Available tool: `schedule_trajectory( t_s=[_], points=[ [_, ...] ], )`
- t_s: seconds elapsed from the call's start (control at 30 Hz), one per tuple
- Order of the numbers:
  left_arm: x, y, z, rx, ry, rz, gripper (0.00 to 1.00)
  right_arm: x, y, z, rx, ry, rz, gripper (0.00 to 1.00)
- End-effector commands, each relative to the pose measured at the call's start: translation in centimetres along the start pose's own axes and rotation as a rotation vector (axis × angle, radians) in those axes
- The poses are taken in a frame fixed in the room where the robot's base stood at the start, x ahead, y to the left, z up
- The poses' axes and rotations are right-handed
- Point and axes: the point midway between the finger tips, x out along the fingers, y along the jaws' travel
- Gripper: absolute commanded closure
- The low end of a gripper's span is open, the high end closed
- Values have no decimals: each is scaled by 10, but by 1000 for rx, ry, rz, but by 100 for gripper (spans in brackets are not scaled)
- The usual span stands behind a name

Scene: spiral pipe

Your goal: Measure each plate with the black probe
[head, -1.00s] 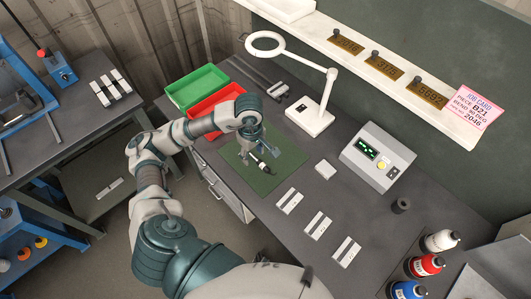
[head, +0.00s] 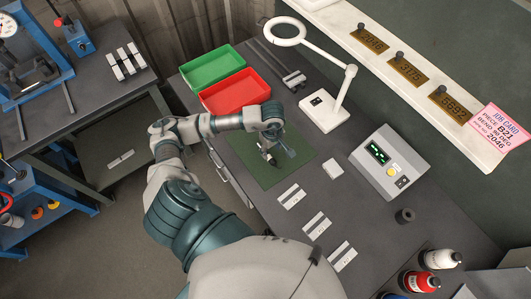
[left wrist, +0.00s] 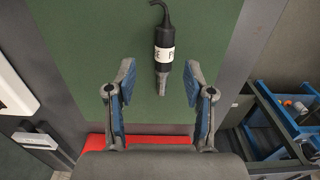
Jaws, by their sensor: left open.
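The black probe (left wrist: 163,45) lies on the green mat (left wrist: 80,30). It has a white label, a grey tip and a cable at its far end. In the left wrist view my left gripper (left wrist: 159,80) is open, with its fingers on either side of the probe's tip end, apart from it. In the head view my left gripper (head: 278,150) is over the mat (head: 255,177) and partly hides the probe. Three pale plates (head: 291,196) (head: 316,225) (head: 343,256) lie in a row on the bench. My right gripper is not in view.
A meter (head: 400,184) with a green display and yellow button stands right of the mat, near a small white block (head: 333,168). Green (head: 212,67) and red (head: 236,97) trays and a magnifier lamp (head: 326,121) stand behind. Bottles (head: 440,260) stand at the lower right.

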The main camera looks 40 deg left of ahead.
Motion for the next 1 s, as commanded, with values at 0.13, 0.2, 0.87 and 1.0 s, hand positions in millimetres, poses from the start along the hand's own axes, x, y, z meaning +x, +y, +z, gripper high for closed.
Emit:
schedule_trajectory(
  t_s=[0.13, 0.2, 0.87, 1.0],
  points=[
    [8, -1, 5, 2, 1, 0, 47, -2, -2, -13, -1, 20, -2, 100],
    [17, -4, 8, 2, 0, -2, 47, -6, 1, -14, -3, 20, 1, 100],
    [57, -7, 7, 2, -2, 2, 82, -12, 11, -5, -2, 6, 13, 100],
    [57, -6, 8, 1, -1, 2, 100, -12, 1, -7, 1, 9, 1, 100]
  ],
)
